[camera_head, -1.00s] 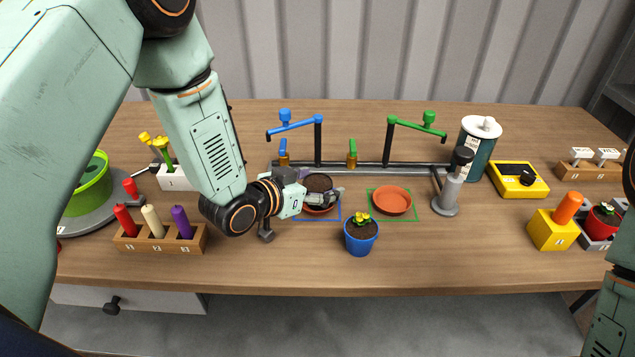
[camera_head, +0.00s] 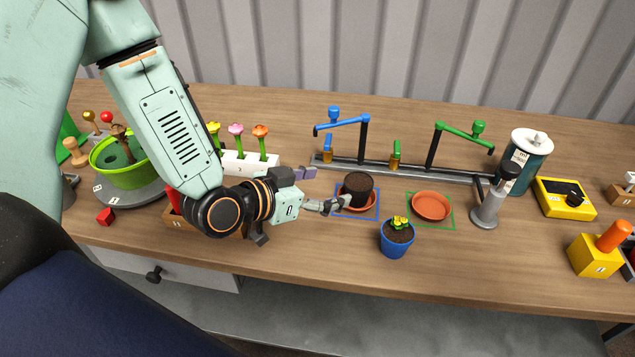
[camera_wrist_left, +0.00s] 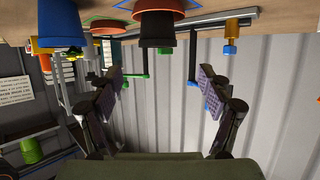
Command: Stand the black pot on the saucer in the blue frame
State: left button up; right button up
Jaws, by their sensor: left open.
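The black pot (camera_head: 357,190), filled with dark soil, stands upright on the terracotta saucer (camera_head: 367,208) inside the blue frame (camera_head: 377,213). In the left wrist view, which is upside down, the black pot (camera_wrist_left: 157,32) hangs at the top centre on its saucer (camera_wrist_left: 178,15). My left gripper (camera_head: 318,189) is open and empty, to the left of the pot. One fingertip reaches close to the pot's left side in the head view; whether it touches cannot be told. My right gripper is not in view.
A second saucer (camera_head: 431,206) lies empty in the green frame (camera_head: 453,215). A blue pot with a yellow flower (camera_head: 397,237) stands in front, between the frames. A metal rail with blue and green taps (camera_head: 400,170) runs behind. A grey stamp-like tool (camera_head: 488,205) stands right.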

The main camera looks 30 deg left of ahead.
pick_arm(q)
jog(key=shift+v, duration=0.85)
jog(key=shift+d, duration=0.1)
